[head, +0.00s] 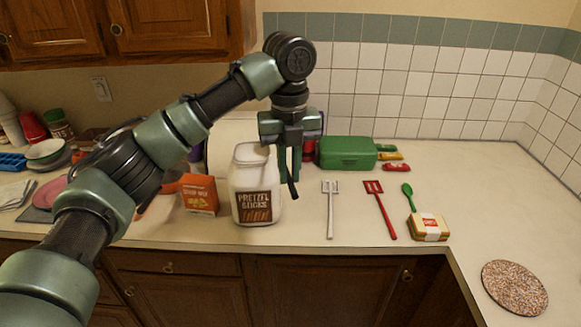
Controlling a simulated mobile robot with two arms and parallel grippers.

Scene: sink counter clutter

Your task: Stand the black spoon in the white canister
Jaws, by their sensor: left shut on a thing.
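The white canister (239,182), with a "Pretzel Sticks" label, stands upright near the counter's front edge, left of the middle. Its mouth is at the top. My left gripper (291,180) points down just right of the canister and partly behind it. It is shut on the black spoon (293,190), whose dark lower part hangs below the fingers, outside the canister. The rest of the spoon is hidden by the gripper and canister. My right gripper is not in view.
An orange box (199,194) stands left of the canister. A white slotted turner (330,205), a red turner (380,208), a green spoon (408,194) and a sandwich-like pack (429,227) lie to the right. A speckled round mat (514,287) lies far right.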

